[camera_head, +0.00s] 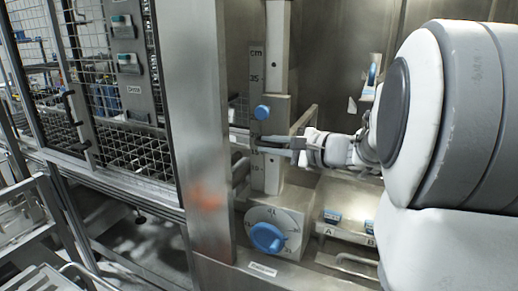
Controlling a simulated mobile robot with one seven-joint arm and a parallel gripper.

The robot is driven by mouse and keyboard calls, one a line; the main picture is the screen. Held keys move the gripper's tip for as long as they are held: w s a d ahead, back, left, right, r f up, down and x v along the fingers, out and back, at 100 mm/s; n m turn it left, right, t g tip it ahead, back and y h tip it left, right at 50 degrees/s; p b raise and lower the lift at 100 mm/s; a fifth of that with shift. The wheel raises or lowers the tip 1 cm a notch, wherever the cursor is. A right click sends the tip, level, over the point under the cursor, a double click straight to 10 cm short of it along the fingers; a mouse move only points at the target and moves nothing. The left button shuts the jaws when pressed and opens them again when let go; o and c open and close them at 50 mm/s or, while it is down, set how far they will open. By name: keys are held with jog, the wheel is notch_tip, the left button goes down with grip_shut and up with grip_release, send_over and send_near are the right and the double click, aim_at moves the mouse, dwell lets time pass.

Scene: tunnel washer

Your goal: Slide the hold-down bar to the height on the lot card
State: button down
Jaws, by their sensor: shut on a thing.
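The hold-down bar (280,105) is a pale grey sliding block with a blue knob (262,112) on its front. It sits on an upright post (277,45) beside a dark scale plate (256,68) marked "cm", with 35 readable near the top. My gripper (278,143) reaches in from the right, level, just below the blue knob, and is shut on the bar's lower part. The fingers hide the exact contact. The block covers part of the scale, so its height reading is unclear. I cannot make out a readable lot card.
A round dial with a blue knob (267,237) is below the post. Blue-topped parts labelled A and B (345,222) are at lower right. A steel pillar (197,130) and mesh door (130,90) stand left. My arm fills the right side.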

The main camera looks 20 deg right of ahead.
jog(key=c, duration=0.8)
grip_release()
jog(key=shift+w+a, duration=0.2)
jog(key=shift+c, duration=0.2)
jog(key=shift+d, duration=0.1)
jog(key=shift+s, duration=0.1)
jog(key=shift+s+d, duration=0.1)
jog(key=b+v, duration=0.1)
jog(key=v, duration=1.6)
jog(key=shift+b, duration=0.3)
